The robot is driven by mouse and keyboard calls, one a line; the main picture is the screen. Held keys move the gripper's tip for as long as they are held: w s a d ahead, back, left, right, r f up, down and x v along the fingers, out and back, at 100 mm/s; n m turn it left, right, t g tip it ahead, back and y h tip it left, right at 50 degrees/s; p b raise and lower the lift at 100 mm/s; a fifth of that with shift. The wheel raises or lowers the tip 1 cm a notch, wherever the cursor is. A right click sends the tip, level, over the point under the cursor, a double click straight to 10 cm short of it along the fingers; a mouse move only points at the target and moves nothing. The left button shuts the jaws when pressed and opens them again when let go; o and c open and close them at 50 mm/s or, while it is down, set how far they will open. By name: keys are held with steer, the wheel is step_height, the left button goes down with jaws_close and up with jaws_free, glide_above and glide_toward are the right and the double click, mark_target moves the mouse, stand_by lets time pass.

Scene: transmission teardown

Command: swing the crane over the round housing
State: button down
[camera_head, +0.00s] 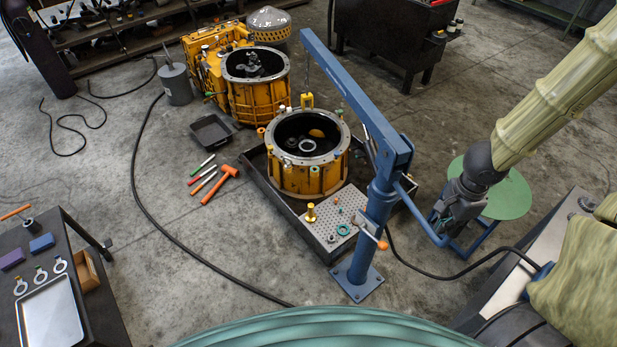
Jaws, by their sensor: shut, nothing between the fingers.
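The blue crane (375,215) stands on a floor plate in the lower middle. Its boom (352,85) reaches up and to the left. A thin chain hangs from the boom tip with a yellow hook block (307,101), which appears at the far rim of the round housing; its height above the rim is unclear. The round orange housing (295,178) stands upright and open-topped in a dark tray. A blue push bar (422,218) sticks out from the crane post toward my gripper (438,232). My gripper is shut and empty, close beside the bar; whether they touch is unclear.
A perforated plate (325,222) with small parts lies in the dark tray (268,196). A second orange housing (262,100) stands behind. Orange and green tools (222,184) lie on the floor. A green round stool (505,190) is behind my gripper. Hoses cross the floor.

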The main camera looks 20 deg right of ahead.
steer(key=shift+r, duration=0.1)
stand_by(0.5)
step_height(320, 180, up, 9)
stand_by(0.8)
stand_by(0.4)
